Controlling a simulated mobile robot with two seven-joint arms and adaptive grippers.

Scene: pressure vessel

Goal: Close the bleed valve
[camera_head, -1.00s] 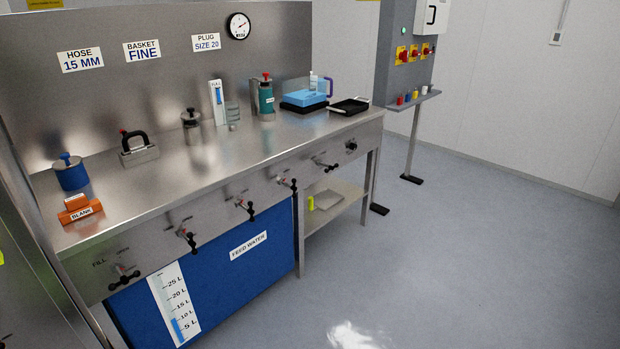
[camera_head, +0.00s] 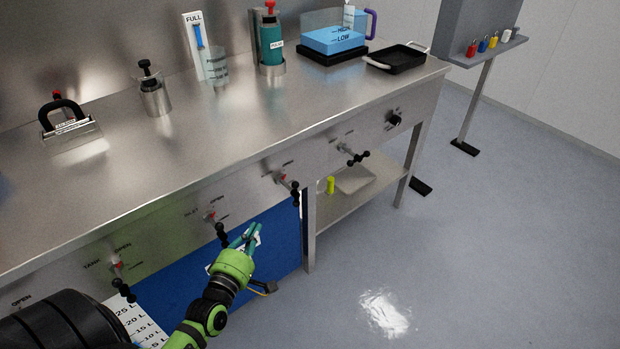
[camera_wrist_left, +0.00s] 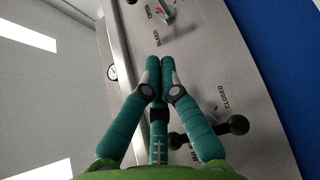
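The bleed valve (camera_head: 287,183) is on the bench's front panel, right of the inlet valve (camera_head: 217,226). Its lever ends in black knobs and hangs down to the right, below an OPEN mark. In the left wrist view, part of the bleed valve (camera_wrist_left: 165,13) shows at the top edge, by the words OPEN and BLEED. My left gripper (camera_head: 252,231) is in front of the panel, below and left of the bleed valve, near the inlet lever. In the left wrist view its teal fingertips (camera_wrist_left: 158,63) are together, with nothing seen between them. My right gripper is not in view.
The tank valve (camera_head: 120,275) is farther left; another lever valve (camera_head: 351,154) and a black knob (camera_head: 394,120) are to the right. The steel bench top (camera_head: 200,140) holds a black tray (camera_head: 400,58) and other items. The floor (camera_head: 480,240) at right is clear.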

